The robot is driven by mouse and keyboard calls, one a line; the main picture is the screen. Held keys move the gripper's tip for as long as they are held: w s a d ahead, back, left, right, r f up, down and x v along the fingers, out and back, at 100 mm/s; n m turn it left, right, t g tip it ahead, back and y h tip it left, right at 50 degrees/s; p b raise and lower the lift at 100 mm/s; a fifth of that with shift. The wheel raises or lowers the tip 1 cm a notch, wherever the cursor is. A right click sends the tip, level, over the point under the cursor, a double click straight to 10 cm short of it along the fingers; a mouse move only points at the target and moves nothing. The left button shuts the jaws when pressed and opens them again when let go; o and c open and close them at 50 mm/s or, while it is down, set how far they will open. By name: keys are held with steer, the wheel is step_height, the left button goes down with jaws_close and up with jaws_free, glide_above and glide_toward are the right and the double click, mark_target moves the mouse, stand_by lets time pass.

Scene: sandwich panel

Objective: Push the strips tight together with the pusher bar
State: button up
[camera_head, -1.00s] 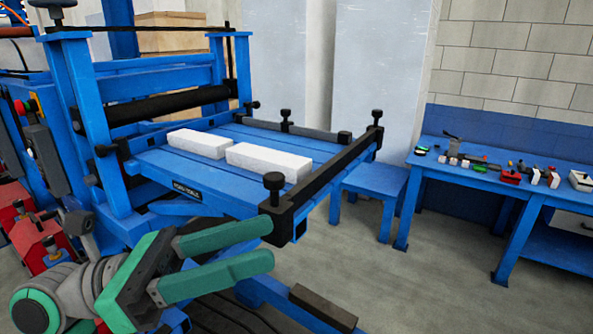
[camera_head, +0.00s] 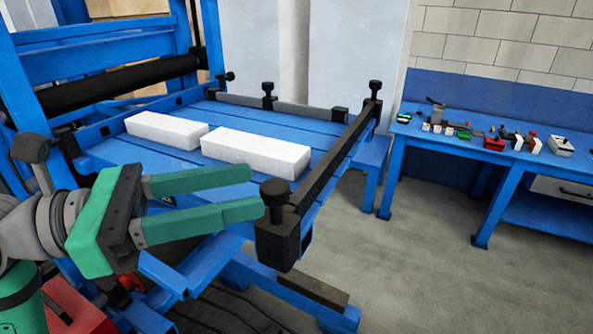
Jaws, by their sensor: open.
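Two white strips lie on the blue feed table (camera_head: 150,160) of the machine. The left strip (camera_head: 165,130) and the right strip (camera_head: 256,152) lie end to end with a narrow gap between them. The black pusher bar (camera_head: 335,165) runs along the table's right side, apart from the right strip. It has a black knob (camera_head: 275,191) on its near end block and another knob (camera_head: 375,88) at its far end. My gripper (camera_head: 257,191) has green fingers, open and empty. Its fingertips appear close to the near knob; contact cannot be told.
A dark roller (camera_head: 120,85) in a blue frame stands at the left. A dark fence (camera_head: 310,112) with knobs lines the table's far edge. A blue workbench (camera_head: 490,150) with small tools stands at the right. Grey floor (camera_head: 420,270) is clear between.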

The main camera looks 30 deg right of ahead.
steer(key=s+d, duration=0.1)
steer(key=d, duration=0.8)
steer(key=shift+s, duration=0.4)
